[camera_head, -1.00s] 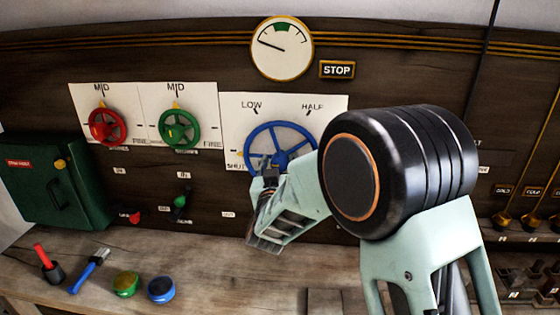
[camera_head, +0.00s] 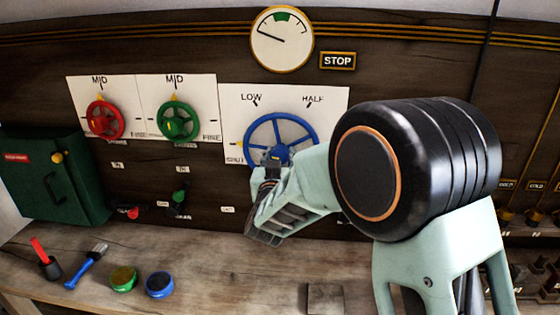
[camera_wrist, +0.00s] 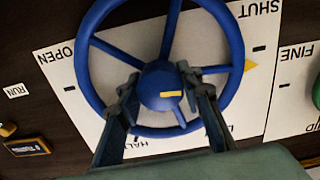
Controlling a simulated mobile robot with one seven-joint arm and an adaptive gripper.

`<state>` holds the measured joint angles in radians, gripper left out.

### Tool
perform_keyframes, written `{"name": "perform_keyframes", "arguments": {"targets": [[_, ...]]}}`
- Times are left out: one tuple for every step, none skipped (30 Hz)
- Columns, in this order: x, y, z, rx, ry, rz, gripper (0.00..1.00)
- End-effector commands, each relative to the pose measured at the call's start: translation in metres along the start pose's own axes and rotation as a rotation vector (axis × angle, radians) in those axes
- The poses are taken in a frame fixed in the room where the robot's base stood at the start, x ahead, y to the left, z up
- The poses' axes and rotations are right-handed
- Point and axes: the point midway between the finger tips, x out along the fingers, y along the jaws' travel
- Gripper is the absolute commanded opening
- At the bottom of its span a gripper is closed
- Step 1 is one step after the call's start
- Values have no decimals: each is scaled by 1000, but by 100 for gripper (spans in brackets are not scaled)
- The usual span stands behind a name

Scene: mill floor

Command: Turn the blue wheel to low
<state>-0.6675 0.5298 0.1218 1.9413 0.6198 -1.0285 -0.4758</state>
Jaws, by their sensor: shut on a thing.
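The blue wheel (camera_head: 303,128) is on a white plate marked LOW, HALF and SHUT in the head view. It also shows in the wrist view (camera_wrist: 233,50), where OPEN and SHUT are readable and LOW is mostly hidden. A yellow pointer (camera_wrist: 250,66) at the wheel's rim sits just past the SHUT tick, on the side toward LOW. My gripper (camera_head: 271,163) is at the wheel's lower middle. In the wrist view its fingers (camera_wrist: 162,92) lie on either side of the hub, shut on the wheel. The exact contact is partly hidden.
A red wheel (camera_head: 104,120) and a green wheel (camera_head: 177,121) are on plates to the left, the green one nearer. A round gauge (camera_head: 282,40) is above. A green box (camera_head: 50,180) is at far left. Small tools and jars lie on the bench (camera_head: 200,265).

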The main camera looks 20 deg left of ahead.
Motion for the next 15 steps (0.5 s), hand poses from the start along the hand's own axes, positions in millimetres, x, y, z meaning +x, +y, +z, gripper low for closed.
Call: {"name": "perform_keyframes", "arguments": {"targets": [[0, 0, 6, 33, 4, 0, 9], [0, 0, 6, 54, 5, 0, 9], [0, 0, 7, 85, 5, 1, 9], [0, 0, 8, 109, 5, 1, 9], [0, 0, 8, 136, 7, 1, 9], [0, 0, 8, 171, 7, 0, 9], [0, 0, 8, 198, 8, -1, 9], [0, 0, 8, 226, 9, 0, 9], [0, 0, 8, 264, 9, 1, 9], [0, 0, 8, 294, 9, 1, 9], [0, 0, 8, 321, 10, 1, 9], [0, 0, 8, 359, 10, 0, 9], [0, 0, 8, 389, 10, 0, 9], [0, 0, 8, 417, 11, 0, 9], [0, 0, 7, 455, 12, 0, 9]]}}
